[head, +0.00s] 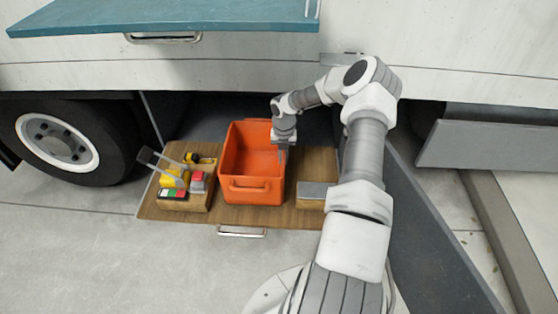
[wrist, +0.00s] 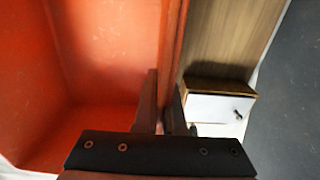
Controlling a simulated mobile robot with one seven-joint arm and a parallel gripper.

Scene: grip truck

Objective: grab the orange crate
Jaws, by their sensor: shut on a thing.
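The orange crate (head: 249,189) stands on a wooden pull-out tray (head: 228,217) below the truck's side. It is open at the top and looks empty. My gripper (head: 283,150) is at the crate's right wall. In the wrist view my gripper (wrist: 166,105) has one finger inside the crate (wrist: 100,60) and one outside, shut on the right wall. The lower part of the fingers is partly hidden by the dark gripper body.
A wooden box with tools (head: 186,199) stands left of the crate. A small wooden box with a grey top (head: 315,191) stands close on its right. A truck wheel (head: 60,142) is at the left, and a dark open door panel (head: 425,240) at the right. The teal surface (head: 170,18) juts out above.

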